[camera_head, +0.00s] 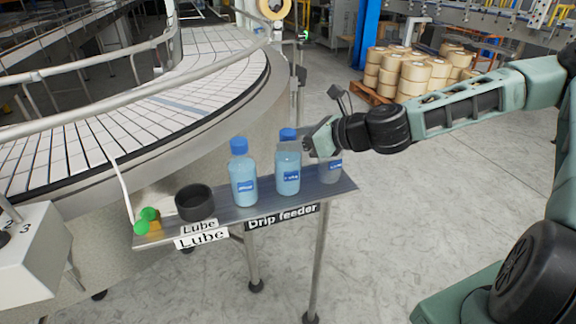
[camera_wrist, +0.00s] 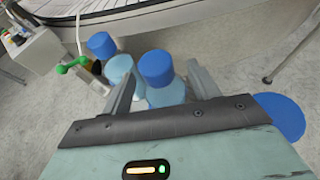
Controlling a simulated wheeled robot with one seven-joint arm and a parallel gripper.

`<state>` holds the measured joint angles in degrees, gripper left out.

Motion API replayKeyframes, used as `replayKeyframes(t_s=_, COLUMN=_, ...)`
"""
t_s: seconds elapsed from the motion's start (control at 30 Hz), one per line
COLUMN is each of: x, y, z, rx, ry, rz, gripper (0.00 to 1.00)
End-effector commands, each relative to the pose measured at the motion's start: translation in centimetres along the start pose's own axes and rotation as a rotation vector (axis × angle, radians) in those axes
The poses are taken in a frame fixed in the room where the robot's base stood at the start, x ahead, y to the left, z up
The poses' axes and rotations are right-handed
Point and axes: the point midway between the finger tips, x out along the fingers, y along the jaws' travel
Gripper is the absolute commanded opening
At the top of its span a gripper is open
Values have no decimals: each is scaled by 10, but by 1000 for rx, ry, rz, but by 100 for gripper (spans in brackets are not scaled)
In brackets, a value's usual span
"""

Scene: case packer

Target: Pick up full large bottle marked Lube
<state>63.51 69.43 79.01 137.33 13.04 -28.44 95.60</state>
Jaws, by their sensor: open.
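Three bottles with blue labels stand upright on a narrow metal shelf (camera_head: 225,212). The left bottle (camera_head: 243,185) and the middle bottle (camera_head: 288,178) look full of light blue liquid. The right bottle (camera_head: 331,172) looks greyer and is partly hidden by my gripper. The label writing is too small to read. My gripper (camera_head: 291,146) is open at the neck of the middle bottle, just below its blue cap. In the wrist view, the middle bottle's cap (camera_wrist: 156,68) shows between the fingers; contact cannot be told. The left bottle's cap (camera_wrist: 101,44) is outside the left finger.
A black cup (camera_head: 195,203) and green-knobbed fittings (camera_head: 147,219) occupy the shelf's left end. Signs on its front edge read "Lube" (camera_head: 202,238) and "Drip feeder" (camera_head: 283,217). A curved conveyor (camera_head: 150,115) runs behind. In the wrist view, the right bottle's cap (camera_wrist: 282,116) is close beside my gripper.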

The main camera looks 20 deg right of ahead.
Motion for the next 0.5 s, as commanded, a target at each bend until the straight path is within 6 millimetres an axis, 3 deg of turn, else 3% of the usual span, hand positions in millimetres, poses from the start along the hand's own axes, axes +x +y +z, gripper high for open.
replayKeyframes(t_s=0.27, x=38, y=3, z=-4, rx=0, ry=0, rz=2, gripper=61)
replayKeyframes(t_s=0.5, x=45, y=2, z=-6, rx=-1, ry=0, rz=0, gripper=61)
